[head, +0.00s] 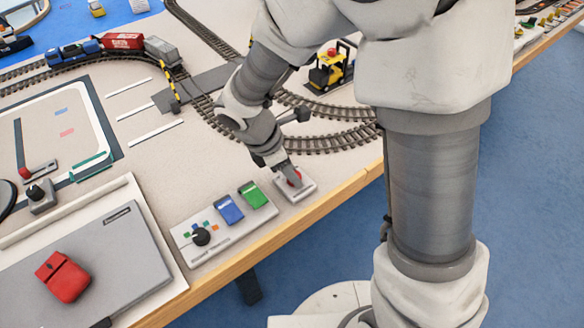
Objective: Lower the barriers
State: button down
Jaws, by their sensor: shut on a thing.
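My gripper (291,178) points down at a small pale control box (306,189) near the table's front edge. It is shut on the red control on top of this box, and its fingers hide most of that part. A yellow-and-black striped barrier (172,86) stands beside the grey road crossing (196,86) at the track. It looks steeply tilted rather than lying across the road. A second striped piece (250,41) shows behind my arm, partly hidden, and its pose is hard to tell.
A control panel (213,239) with a black knob, a blue block and a green block is left of the box. A toy train (123,41) stands on the track. A yellow toy vehicle (329,72) is behind my arm. A red object (63,277) lies on a grey case (118,262).

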jog(key=m+p, duration=0.1)
jog(key=m, duration=0.1)
jog(key=m+g+p, duration=0.1)
jog(key=shift+w+r+m, duration=0.15)
jog(key=shift+m, duration=0.25)
jog(key=m+g+p, duration=0.1)
jog(key=m, duration=0.2)
jog(key=shift+m+g+p, duration=0.3)
jog(key=shift+g+p, duration=0.05)
jog(key=shift+g, duration=0.05)
jog(key=m+g+p, duration=0.1)
jog(key=m, duration=0.2)
jog(key=shift+w+y+p, duration=0.15)
jog(key=shift+y+p, duration=0.15)
jog(key=shift+y, duration=0.1)
jog(key=shift+m+g+y+p, duration=0.5)
jog(key=shift+m+p, duration=0.05)
jog(key=shift+m, duration=1.25)
jog(key=shift+w, duration=0.1)
jog(key=shift+c, duration=2.3)
grip_release()
jog(key=shift+d, duration=0.1)
